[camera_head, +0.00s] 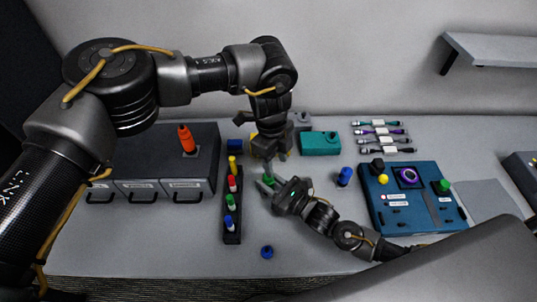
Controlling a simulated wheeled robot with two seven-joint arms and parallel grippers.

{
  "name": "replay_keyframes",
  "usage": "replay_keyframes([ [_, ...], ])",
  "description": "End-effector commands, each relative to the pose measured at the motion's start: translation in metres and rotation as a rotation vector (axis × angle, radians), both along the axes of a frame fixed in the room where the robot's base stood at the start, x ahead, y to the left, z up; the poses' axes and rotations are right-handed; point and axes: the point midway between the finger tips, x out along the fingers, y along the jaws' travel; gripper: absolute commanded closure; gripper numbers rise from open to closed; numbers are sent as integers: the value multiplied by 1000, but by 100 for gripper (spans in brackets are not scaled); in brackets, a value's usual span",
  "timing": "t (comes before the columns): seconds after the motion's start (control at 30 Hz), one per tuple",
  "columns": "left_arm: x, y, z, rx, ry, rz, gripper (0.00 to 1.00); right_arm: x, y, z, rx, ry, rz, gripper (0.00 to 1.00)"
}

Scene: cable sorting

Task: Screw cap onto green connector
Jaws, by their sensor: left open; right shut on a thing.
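My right gripper (268,187) reaches in from the lower right and is shut on a small green piece (268,179), which looks like the green connector; the fingers hide part of it. My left gripper (268,157) hangs pointing down just behind and above that piece, open; I cannot tell whether anything lies between its fingers. Another green piece (230,200) stands in the black rack (237,238), between a red and a blue one. No separate cap for the green connector can be made out clearly.
A blue cylinder (345,176) stands right of the grippers, and a blue ring-like piece (267,252) lies near the front. A teal box (320,143), cables (380,129) and a blue panel (405,225) are right.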

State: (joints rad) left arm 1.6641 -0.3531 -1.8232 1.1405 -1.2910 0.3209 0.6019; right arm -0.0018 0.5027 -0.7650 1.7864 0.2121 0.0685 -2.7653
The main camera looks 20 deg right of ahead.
Motion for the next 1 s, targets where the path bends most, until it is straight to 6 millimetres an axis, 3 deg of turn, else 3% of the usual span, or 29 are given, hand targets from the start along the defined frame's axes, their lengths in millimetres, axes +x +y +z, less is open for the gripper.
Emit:
replay_keyframes([
  [0.3, 11, 10, 1, 108, -41, 803, 55, 0, 0, 0, 1, -1, 0, 100],
  [0.5, 17, 14, 1, 132, -60, 1198, 55, 0, 0, 1, 1, -1, 0, 100],
  [0.7, 19, 15, 1, 135, -59, 1404, 55, 0, 0, 1, 1, -1, 0, 100],
  [1.0, 19, 14, 1, 138, -55, 1453, 55, 0, 0, 1, 1, -1, 0, 100],
])
